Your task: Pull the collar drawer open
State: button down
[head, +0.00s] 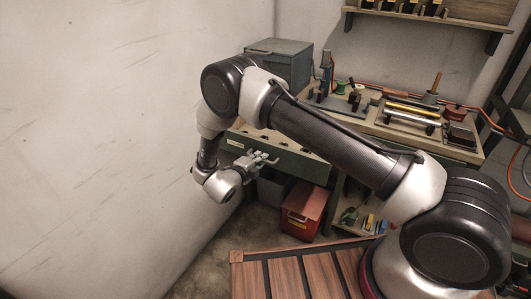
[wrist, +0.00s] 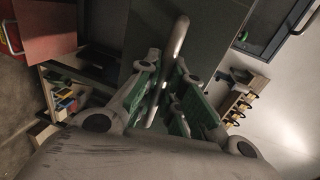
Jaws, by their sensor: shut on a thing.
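The drawer has a dark green front (head: 290,162) with a small pale label, below the bench top at the left end of the workbench. A pale strip with small items shows behind the front's top edge; I cannot tell how far the drawer stands open. My gripper (head: 262,157) is in front of this panel in the head view. In the wrist view my gripper (wrist: 170,95) has its green-padded fingers on both sides of a metal bar handle (wrist: 181,38) and is shut on it. The far part of the handle stays visible; its part between the fingers is partly hidden.
A grey-green metal box (head: 280,62) stands at the back left of the bench. A red bin (head: 304,212) is on the floor under the bench, beside a lower shelf (head: 352,222) with coloured items. A wall (head: 120,140) rises close on the left. A slatted wooden platform (head: 300,275) is in front.

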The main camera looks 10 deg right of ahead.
jog(key=shift+s+a, duration=0.45)
jog(key=shift+s, duration=0.1)
jog(key=c, duration=1.5)
grip_release()
jog(key=shift+c, duration=0.2)
jog(key=v, duration=1.2)
